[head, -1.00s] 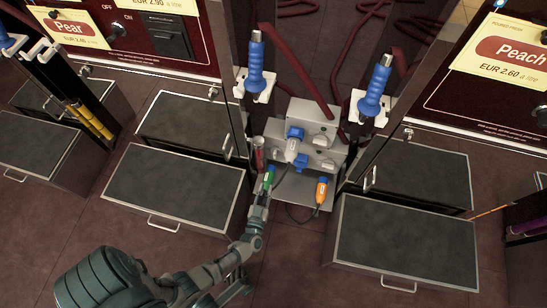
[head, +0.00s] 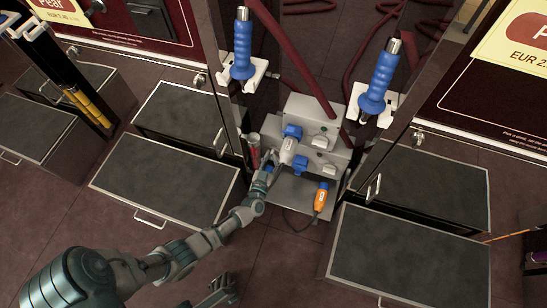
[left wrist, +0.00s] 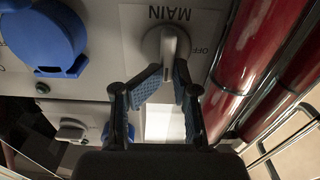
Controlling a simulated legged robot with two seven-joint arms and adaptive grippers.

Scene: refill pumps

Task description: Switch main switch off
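The main switch (left wrist: 168,45) is a light grey knob on a pale panel in the left wrist view, with MAIN printed above it and OFF to its right. My left gripper (left wrist: 168,88) has its two blue-padded fingers apart, one on each side of the knob's lower end. I cannot tell whether the pads touch it. In the head view my left gripper (head: 266,172) is at the left side of the grey box (head: 308,112), and it and the arm hide the switch there.
Blue plugs (head: 291,132) sit on the box, close to my gripper. An orange connector (head: 321,196) with a cable rests to the right. A red cylinder (left wrist: 243,55) stands close beside the switch. Low dark-topped drawers (head: 165,184) flank the box.

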